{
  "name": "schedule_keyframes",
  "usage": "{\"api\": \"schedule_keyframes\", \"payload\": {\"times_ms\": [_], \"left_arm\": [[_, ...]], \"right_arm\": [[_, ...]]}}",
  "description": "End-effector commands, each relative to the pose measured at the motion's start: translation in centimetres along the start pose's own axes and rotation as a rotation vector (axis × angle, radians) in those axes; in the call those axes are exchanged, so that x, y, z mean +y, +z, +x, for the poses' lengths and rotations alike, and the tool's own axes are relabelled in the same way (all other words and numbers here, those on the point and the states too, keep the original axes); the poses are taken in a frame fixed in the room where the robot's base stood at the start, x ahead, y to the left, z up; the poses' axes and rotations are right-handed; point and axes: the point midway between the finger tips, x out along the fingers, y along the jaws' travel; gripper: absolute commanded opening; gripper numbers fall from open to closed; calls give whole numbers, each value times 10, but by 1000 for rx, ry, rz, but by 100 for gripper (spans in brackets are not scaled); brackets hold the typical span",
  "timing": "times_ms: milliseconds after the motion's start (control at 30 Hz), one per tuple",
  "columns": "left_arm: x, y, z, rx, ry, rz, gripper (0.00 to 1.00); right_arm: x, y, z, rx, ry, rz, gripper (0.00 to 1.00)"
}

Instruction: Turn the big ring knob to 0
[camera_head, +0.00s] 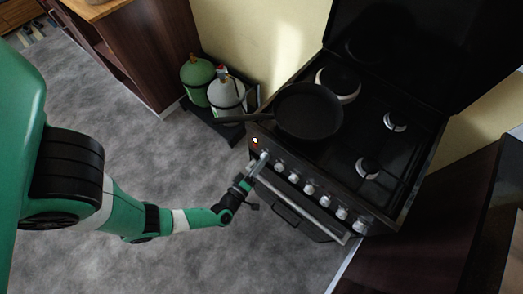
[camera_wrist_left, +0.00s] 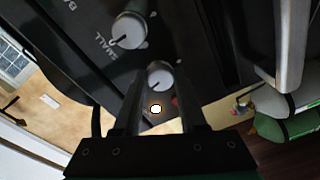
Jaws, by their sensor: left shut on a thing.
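The black stove has a row of several pale round knobs along its front panel (camera_head: 301,184). My left gripper (camera_head: 259,163) reaches the left end of this row in the head view. In the left wrist view its two fingers stand on either side of a white knob (camera_wrist_left: 159,76), shut on it, close to a lit indicator light (camera_wrist_left: 156,109). This knob's label and pointer are hidden or too small to read, so its setting cannot be told. The neighbouring knob (camera_wrist_left: 128,31) has "SMALL" printed beside it and is free. My right gripper is not in view.
A black frying pan (camera_head: 308,111) sits on the hob, its handle sticking out left over the edge. Gas bottles, green (camera_head: 197,78) and white (camera_head: 227,93), stand left of the stove. A dark cabinet (camera_head: 420,235) is to the right. The grey floor in front is clear.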

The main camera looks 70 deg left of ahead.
Motion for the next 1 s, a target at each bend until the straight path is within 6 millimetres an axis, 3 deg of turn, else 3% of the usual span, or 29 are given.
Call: {"api": "schedule_keyframes", "payload": {"times_ms": [333, 867, 900, 1000], "left_arm": [[-1, 0, 0, 6, 7, 147, 0], [-1, 0, 0, 6, 9, 173, 0], [-1, 0, 0, 6, 9, 173, 46], [-1, 0, 0, 7, 9, 173, 64]], "right_arm": [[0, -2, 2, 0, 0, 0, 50], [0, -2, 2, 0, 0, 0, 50], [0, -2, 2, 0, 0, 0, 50], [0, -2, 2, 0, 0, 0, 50]]}}
